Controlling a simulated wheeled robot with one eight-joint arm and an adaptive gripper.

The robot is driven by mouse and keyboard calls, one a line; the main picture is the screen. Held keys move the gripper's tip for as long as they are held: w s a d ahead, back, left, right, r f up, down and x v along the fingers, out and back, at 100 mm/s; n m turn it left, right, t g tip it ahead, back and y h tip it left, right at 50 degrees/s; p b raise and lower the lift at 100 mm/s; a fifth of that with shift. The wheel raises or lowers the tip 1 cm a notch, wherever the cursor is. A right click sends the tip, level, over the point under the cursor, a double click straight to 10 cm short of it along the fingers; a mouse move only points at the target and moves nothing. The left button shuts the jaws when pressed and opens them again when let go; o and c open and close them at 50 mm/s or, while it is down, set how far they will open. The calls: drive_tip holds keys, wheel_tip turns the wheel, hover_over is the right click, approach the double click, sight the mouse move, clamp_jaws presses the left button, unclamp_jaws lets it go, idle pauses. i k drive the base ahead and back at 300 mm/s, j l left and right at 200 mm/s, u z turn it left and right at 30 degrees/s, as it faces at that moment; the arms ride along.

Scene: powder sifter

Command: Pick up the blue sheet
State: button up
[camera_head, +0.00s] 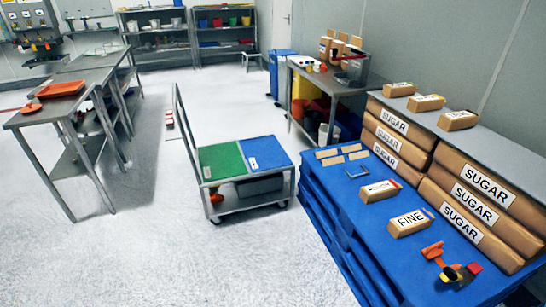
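A blue sheet (264,153) with a small white label lies flat on the right half of the top of a grey metal cart (250,210). A green sheet (221,161) lies beside it on the left half. The whole top of the blue sheet is in plain view with nothing on it. My gripper is not in view.
Blue pallets (345,225) right of the cart carry sugar sacks (477,205), small packs and an orange-and-black tool (452,267). Steel tables (65,115) stand left, a blue bin (281,73) behind. Floor (160,250) left and in front of the cart is clear.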

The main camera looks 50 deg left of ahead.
sight(263, 152)
drive_tip(key=u, duration=1.95)
drive_tip(key=z, duration=0.4)
drive_tip(key=l+z, duration=0.15)
drive_tip(key=z, duration=0.65)
drive_tip(key=u, duration=1.25)
drive_tip(key=i+j, duration=0.1)
drive_tip(key=i, duration=0.35)
drive_tip(key=i+j+u, duration=0.1)
drive_tip(key=i, duration=0.3)
